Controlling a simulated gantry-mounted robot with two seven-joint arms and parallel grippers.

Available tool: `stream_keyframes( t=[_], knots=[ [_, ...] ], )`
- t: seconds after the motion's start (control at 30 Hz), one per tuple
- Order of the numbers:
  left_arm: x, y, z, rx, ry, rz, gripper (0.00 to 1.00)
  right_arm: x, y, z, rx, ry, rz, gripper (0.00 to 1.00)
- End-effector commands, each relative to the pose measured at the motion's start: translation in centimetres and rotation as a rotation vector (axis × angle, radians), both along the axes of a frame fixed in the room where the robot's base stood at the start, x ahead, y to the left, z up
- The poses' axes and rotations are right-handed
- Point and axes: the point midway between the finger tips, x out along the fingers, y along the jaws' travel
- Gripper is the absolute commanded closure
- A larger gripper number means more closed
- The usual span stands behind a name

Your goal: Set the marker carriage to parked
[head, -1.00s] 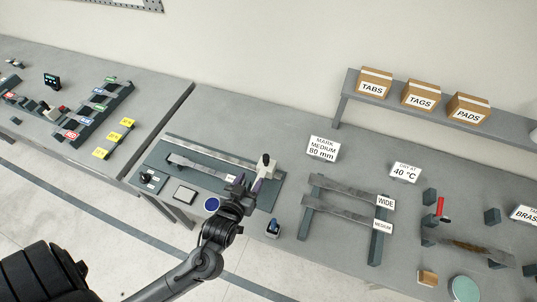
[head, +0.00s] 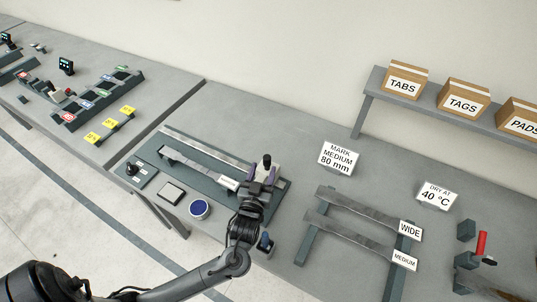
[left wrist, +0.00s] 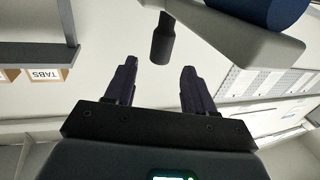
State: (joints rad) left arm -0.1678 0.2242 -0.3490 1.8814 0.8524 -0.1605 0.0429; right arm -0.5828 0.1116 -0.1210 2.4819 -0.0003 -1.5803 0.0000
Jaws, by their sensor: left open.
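The marker carriage (head: 265,169) is a pale block with a dark knob on top, at the right end of the dark marking fixture (head: 274,204). A long pale rail (head: 200,147) runs along the fixture's back. My left gripper (head: 263,178) is open, with its purple fingers on either side of the carriage; I cannot tell whether they touch it. In the left wrist view both fingers (left wrist: 158,82) are apart, and a dark cylinder (left wrist: 163,40) shows just beyond, between their tips. My right gripper is not in view.
A labelled metal strip (head: 188,163) lies on the fixture. A round blue pad (head: 199,208) and a small blue-topped item (head: 265,242) stand in front. A sign (head: 338,158) reads MARK MEDIUM 80 mm. A rack (head: 308,237) holds WIDE and MEDIUM strips to the right.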

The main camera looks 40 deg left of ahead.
Motion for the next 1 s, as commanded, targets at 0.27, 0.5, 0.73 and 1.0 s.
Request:
stream_keyframes(
  t=[0.27,0.5,0.73,1.0],
  knots=[
    [4.1,2.1,0.1,0.003,-0.001,-0.001,0.46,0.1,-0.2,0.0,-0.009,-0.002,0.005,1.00],
    [6.4,3.2,0.0,0.001,0.000,-0.001,0.46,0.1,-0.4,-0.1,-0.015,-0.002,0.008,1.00],
    [7.0,3.5,0.0,0.000,0.001,0.000,0.46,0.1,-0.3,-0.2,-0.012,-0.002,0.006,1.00],
    [7.0,3.5,0.0,0.000,0.001,-0.001,0.55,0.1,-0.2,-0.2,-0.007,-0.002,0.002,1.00]
  ],
)
